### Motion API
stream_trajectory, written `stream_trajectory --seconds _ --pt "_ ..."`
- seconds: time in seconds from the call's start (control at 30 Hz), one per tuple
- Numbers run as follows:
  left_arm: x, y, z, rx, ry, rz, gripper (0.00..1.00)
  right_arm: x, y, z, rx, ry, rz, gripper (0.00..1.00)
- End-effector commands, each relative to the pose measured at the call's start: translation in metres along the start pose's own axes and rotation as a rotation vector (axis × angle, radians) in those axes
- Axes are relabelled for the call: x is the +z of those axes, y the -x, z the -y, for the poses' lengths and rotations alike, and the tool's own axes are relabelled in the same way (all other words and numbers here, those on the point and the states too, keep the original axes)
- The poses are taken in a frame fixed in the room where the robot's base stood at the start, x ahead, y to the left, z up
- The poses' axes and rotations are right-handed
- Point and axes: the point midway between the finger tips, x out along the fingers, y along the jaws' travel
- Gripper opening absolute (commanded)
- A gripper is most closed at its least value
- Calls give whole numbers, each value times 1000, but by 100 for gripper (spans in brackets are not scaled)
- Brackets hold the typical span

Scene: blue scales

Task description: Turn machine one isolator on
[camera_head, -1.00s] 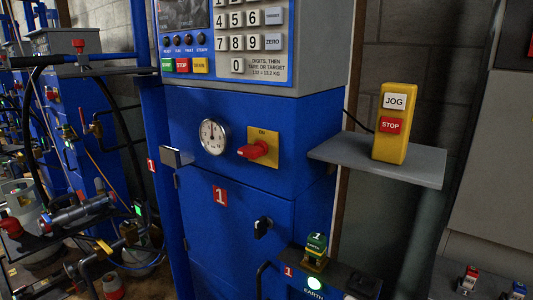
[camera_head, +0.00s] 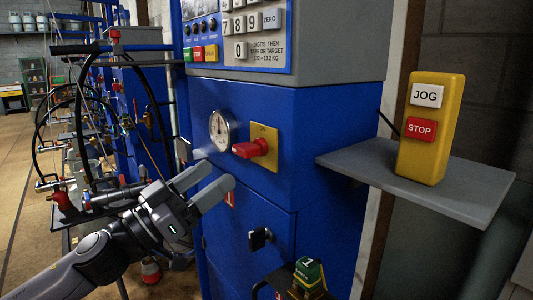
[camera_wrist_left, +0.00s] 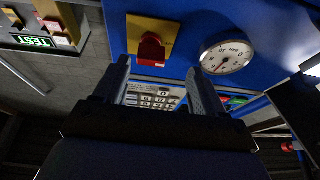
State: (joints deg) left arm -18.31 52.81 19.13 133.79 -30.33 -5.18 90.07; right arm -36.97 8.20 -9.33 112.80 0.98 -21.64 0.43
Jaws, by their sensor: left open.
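The isolator is a red rotary handle (camera_head: 251,148) on a yellow plate (camera_head: 265,136), on the front of the blue machine one cabinet (camera_head: 285,205). Its grip end points left in the head view. My left gripper (camera_head: 213,180) is open and empty, a little below and left of the handle, with its fingers pointing up and right toward the panel. In the left wrist view the red handle (camera_wrist_left: 151,48) shows ahead of and between the two fingertips (camera_wrist_left: 159,68), apart from them. My right gripper is not in view.
A round gauge (camera_head: 220,131) sits left of the isolator, with a black knob (camera_head: 260,238) below. A grey shelf (camera_head: 460,192) with a yellow JOG/STOP box (camera_head: 431,128) juts out at right. Hoses and a blue rack with red valves (camera_head: 115,34) stand at left.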

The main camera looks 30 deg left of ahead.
Motion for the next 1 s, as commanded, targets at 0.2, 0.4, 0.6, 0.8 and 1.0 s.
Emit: stream_trajectory --seconds 0.2,0.4,0.6,0.8,1.0 --pt "-14 -5 -8 37 4 -24 70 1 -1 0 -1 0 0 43" --pt "-15 -16 -8 36 5 -24 70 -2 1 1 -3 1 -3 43" --pt "-17 -33 -8 35 3 -25 70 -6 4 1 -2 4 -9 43" --pt "-17 -49 -8 34 4 -24 70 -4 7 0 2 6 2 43" --pt "-17 -64 -9 32 5 -24 70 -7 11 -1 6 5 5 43"
